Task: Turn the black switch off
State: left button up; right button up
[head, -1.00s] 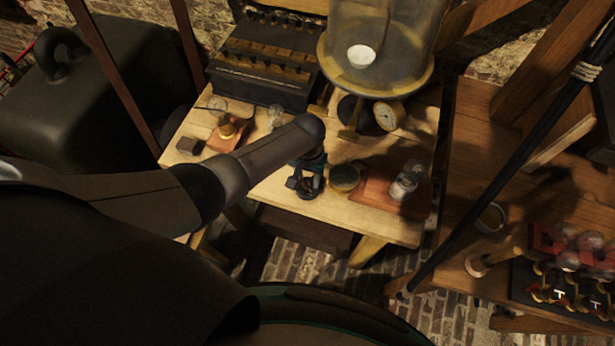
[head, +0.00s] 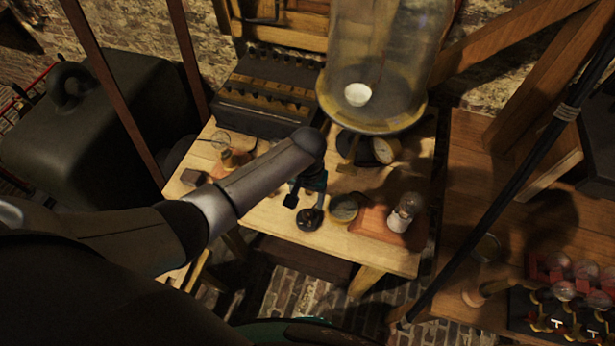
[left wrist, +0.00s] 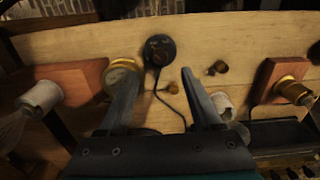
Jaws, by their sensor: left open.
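The black switch (head: 309,218) is a small round black piece near the table's front edge. In the left wrist view it is a dark disc (left wrist: 159,49) with a thin cord, ahead of the fingertips. My left gripper (head: 308,190) points down just behind the switch in the head view. In the left wrist view its two fingers (left wrist: 157,80) stand well apart with nothing between them. I cannot tell whether they touch the switch or which way it is set. My right gripper is not in view.
A brass disc (head: 344,208) and a bulb on a reddish board (head: 405,212) stand right of the switch. A glass bell jar (head: 385,60) and a dark battery box (head: 268,95) stand behind. Another bench (head: 465,215) is at the right.

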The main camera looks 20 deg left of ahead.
pick_arm(q)
notch_tip(320, 180, up, 8)
jog(key=p, duration=0.1)
jog(key=shift+f, duration=0.1)
dwell(0.6)
